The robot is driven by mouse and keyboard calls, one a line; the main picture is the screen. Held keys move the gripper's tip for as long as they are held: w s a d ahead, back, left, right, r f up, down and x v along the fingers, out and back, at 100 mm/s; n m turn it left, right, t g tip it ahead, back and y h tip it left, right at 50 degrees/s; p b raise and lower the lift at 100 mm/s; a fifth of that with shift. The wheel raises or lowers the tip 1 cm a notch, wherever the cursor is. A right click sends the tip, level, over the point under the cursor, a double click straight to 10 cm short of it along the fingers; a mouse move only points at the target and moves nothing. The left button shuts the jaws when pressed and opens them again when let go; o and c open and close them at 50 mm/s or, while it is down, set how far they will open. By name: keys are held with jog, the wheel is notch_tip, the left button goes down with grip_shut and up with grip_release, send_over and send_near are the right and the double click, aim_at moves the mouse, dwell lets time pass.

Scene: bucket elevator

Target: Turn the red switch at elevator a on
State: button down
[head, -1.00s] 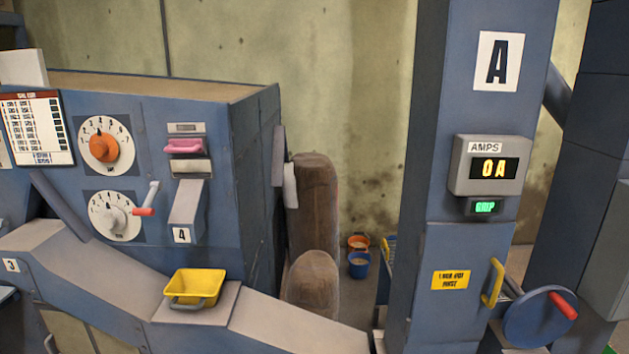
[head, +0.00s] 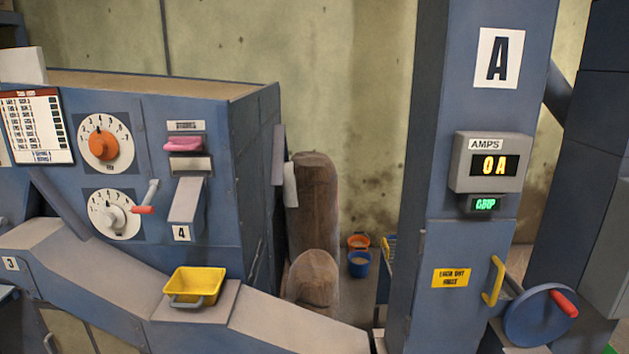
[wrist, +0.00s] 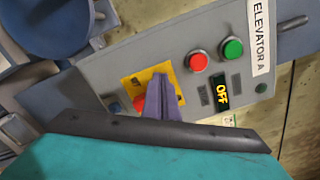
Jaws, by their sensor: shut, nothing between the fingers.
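The grey control panel (wrist: 190,40) labelled ELEVATOR A fills the middle of the wrist view and looks tilted there. On it, a red switch (wrist: 139,103) sits on a yellow plate (wrist: 134,84), partly hidden behind my fingers. My gripper (wrist: 162,80) is shut and empty, its tips over the yellow plate just right of the red switch. I cannot tell whether it touches the switch or plate. A small display (wrist: 222,92) on the panel reads OFF. My gripper does not show in the head view.
A red button (wrist: 197,61) and a green button (wrist: 232,48) sit close beside the plate. In the head view, blue column A (head: 462,120) has an AMPS display (head: 490,165) reading 0A, a yellow handle (head: 494,282) and a handwheel (head: 540,316).

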jog(key=shift+a+r, duration=0.25)
jog(key=shift+a, duration=0.05)
dwell(0.5)
jog(key=s, duration=0.6)
dwell(0.4)
dwell(0.4)
